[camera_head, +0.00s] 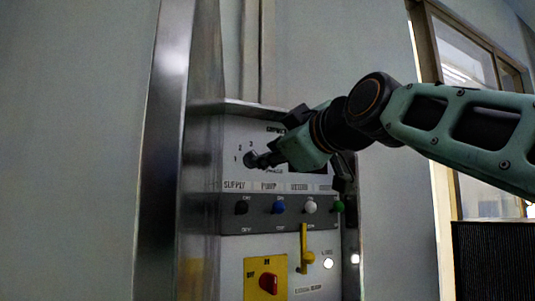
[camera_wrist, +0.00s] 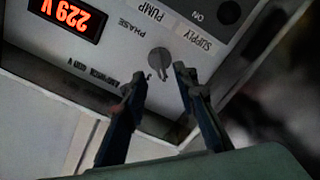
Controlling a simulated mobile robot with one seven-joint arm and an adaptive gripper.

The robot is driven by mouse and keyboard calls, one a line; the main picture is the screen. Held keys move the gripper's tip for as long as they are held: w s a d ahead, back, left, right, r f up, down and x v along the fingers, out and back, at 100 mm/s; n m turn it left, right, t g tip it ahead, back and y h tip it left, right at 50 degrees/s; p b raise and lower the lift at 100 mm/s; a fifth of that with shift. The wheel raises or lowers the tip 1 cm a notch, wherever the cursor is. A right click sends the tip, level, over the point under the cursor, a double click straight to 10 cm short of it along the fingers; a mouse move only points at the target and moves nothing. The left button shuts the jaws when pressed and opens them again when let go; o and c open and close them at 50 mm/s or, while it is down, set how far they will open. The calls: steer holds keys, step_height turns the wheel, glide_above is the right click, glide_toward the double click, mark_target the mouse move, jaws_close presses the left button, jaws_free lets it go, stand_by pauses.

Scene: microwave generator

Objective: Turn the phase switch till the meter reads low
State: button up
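The phase switch (camera_wrist: 159,61) is a round grey knob beside the word PHASE in the wrist view, which shows the panel upside down. The meter (camera_wrist: 67,15) has glowing orange-red digits reading 229 V. My gripper (camera_wrist: 157,80) is open, with its dark fingers apart on either side of the switch. I cannot tell if they touch it. In the head view, my gripper (camera_head: 255,160) reaches the upper panel from the right.
Below is a strip with black (camera_head: 242,207), blue (camera_head: 278,207), white (camera_head: 311,207) and green (camera_head: 338,206) knobs. Lower are a yellow lever (camera_head: 304,250) and a red rotary switch (camera_head: 268,283) on a yellow plate. A metal frame edge (camera_head: 165,150) stands at left.

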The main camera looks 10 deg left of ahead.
steer(key=shift+p+x, duration=1.15)
steer(key=shift+x, duration=1.7)
jaws_close()
